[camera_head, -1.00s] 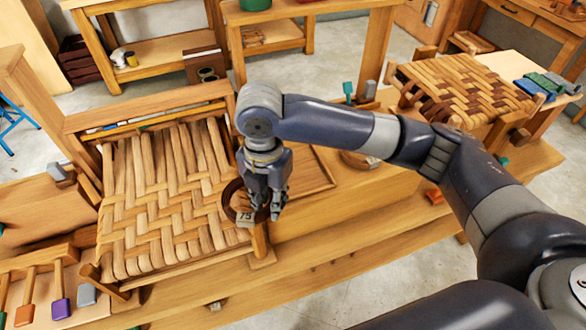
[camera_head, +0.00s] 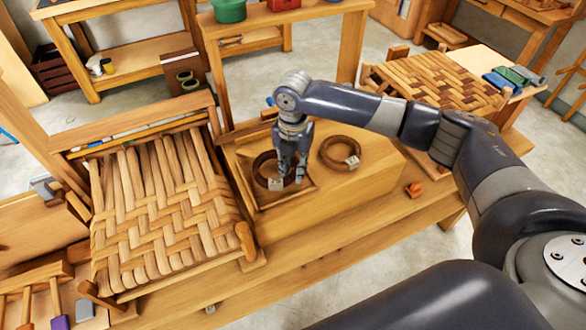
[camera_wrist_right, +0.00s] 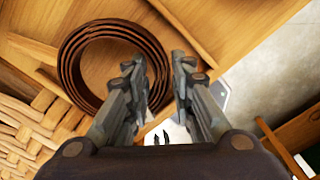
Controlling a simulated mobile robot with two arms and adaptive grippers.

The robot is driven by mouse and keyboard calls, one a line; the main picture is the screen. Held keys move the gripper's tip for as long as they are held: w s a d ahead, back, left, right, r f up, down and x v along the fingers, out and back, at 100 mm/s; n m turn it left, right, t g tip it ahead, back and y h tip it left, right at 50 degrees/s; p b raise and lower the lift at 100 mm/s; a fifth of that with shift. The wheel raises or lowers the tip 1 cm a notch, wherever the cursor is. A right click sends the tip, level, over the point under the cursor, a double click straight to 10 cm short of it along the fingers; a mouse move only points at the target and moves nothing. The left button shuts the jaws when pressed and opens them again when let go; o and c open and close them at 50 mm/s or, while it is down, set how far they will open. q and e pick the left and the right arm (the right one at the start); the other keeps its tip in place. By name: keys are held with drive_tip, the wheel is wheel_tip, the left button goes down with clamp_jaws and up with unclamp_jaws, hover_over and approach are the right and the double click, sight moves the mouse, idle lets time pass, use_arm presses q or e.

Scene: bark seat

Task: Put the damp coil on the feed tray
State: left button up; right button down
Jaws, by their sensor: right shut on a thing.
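My right gripper (camera_head: 291,176) is shut on a dark brown coil (camera_head: 263,171) with a pale tag (camera_head: 275,184). The coil is over the square wooden tray (camera_head: 246,191) beside the woven seat; I cannot tell whether it touches the tray floor. In the right wrist view the coil (camera_wrist_right: 78,75) shows as nested brown rings left of the fingers, over pale wood. A second brown coil (camera_head: 326,153) with a pale tag lies on the bench to the right of the tray. Neither coil is clearly damp by its look. My left gripper is not in view.
A half-woven seat (camera_head: 160,220) stands left of the tray. Another woven seat (camera_head: 440,80) stands at the back right. A small orange block (camera_head: 413,189) lies near the bench front. The bench top right of the second coil is mostly clear.

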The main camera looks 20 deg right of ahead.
drive_tip(key=shift+f, duration=0.95)
drive_tip(key=shift+f, duration=0.1)
drive_tip(key=c, duration=1.7)
unclamp_jaws()
drive_tip(key=shift+o, duration=0.2)
wheel_tip(320, 180, up, 12)
drive_tip(key=b, duration=0.2)
